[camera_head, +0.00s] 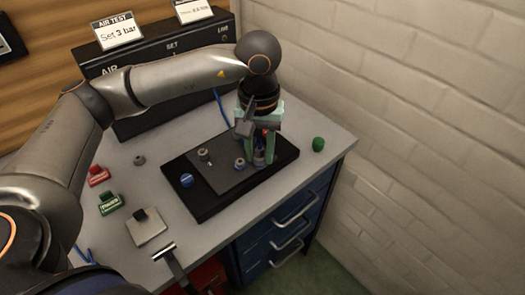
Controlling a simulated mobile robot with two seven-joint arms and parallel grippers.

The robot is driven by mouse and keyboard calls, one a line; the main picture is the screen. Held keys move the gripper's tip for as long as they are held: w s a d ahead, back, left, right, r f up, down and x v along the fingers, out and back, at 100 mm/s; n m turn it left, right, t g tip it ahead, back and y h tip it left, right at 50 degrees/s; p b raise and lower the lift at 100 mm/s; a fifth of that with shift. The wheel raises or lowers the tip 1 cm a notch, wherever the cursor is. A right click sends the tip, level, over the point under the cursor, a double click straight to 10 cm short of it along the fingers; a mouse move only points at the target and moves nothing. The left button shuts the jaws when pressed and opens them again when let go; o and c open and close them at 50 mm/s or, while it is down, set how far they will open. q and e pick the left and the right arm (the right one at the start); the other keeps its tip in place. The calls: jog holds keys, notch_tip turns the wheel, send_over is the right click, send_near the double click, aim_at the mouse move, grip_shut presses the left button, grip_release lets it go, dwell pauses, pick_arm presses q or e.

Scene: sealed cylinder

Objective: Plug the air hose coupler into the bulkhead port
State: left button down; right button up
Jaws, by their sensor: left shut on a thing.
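My left gripper (262,156) reaches down from the end of the left arm, over the right end of a black plate. It is shut on a small blue and silver piece (259,157), which looks like the air hose coupler; the fingers hide part of it. A blue hose (220,108) shows behind the gripper, in front of the black AIR box. Round metal fittings stand on the plate, one near its middle (204,155) and one just left of the gripper (240,163). I cannot tell which is the bulkhead port, or whether the held piece touches a fitting.
The black plate (206,208) lies on a grey bench with blue drawers (288,232). A blue knob (187,181) is on it. The black AIR box (140,120) stands behind. A green cap (318,144) lies right; red (98,176) and green (109,203) blocks lie left. A brick wall bounds the right.

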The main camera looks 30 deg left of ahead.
pick_arm(q)
jog(key=n, duration=0.2)
jog(key=shift+w+a+r+n, duration=0.1)
jog(key=shift+a+r+n, duration=0.15)
jog(key=shift+a+n, duration=0.05)
jog(key=n, duration=0.4)
jog(key=shift+a+r, duration=0.3)
jog(key=shift+a, duration=0.1)
jog(key=a+r+n, duration=0.1)
jog(key=n, duration=0.6)
jog(key=a+r+n+p, duration=0.1)
jog(key=n, duration=0.6)
jog(key=a+r+n, duration=0.1)
jog(key=a+n, duration=0.1)
jog(key=n, duration=0.5)
jog(key=shift+w, duration=0.1)
jog(key=shift+f+b, duration=1.75)
jog(key=shift+f, duration=1.15)
jog(key=shift+b, duration=0.35)
